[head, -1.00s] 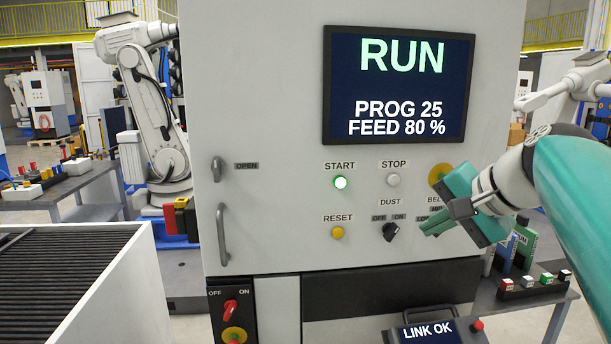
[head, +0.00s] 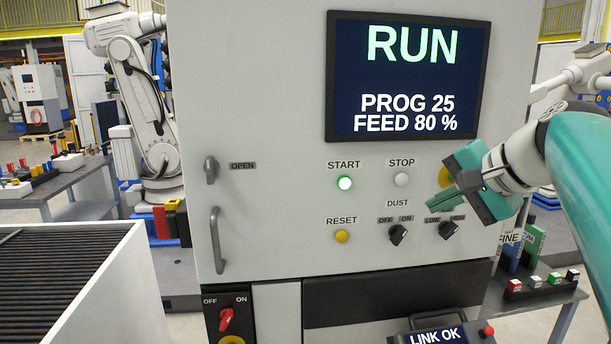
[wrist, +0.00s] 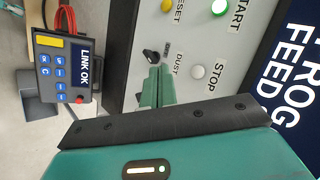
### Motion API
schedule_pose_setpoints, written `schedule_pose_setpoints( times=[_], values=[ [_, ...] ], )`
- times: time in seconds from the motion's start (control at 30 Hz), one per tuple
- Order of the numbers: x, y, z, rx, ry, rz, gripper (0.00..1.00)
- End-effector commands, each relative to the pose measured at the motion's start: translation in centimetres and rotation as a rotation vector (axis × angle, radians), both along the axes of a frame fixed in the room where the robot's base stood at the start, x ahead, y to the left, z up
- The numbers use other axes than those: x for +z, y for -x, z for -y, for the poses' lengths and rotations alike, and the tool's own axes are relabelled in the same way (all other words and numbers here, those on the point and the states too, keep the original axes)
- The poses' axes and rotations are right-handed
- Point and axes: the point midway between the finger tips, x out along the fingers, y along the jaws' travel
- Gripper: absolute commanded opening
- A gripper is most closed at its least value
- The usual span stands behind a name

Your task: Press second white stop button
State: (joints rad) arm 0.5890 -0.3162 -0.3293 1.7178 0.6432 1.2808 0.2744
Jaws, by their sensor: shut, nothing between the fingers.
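One white button (head: 402,179) sits under the STOP label on the machine's grey front panel. It also shows in the wrist view (wrist: 198,72), beyond and to the right of the fingertips. My gripper (head: 433,203) is shut and empty, with teal fingers pointing left, lower right of the white button in the head view. In the wrist view the closed fingers (wrist: 156,88) point toward the panel near the DUST knob. The fingertips appear apart from the white button. The screen (head: 405,80) above reads RUN, PROG 25, FEED 80 %.
A lit green START button (head: 344,183) and a yellow RESET button (head: 341,236) lie to the left. Black DUST (head: 398,234) and LOW/HIGH (head: 448,230) knobs lie below. A yellow round button (head: 446,175) is partly behind my gripper. A pendant (head: 437,336) stands below.

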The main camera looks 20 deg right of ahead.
Motion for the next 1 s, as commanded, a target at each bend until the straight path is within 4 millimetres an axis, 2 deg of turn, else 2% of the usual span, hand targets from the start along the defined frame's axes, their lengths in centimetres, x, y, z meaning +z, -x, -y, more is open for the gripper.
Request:
schedule_pose_setpoints(
  times=[0.23, 0.7, 1.0],
  values=[
    [0.0, -1.1, 0.2, 0.002, 0.0, -0.002, 0.0],
    [-0.1, -7.2, 2.0, 0.003, -0.001, -0.004, 0.0],
    [0.0, -8.9, 2.4, 0.003, 0.001, -0.001, 0.0]
  ],
)
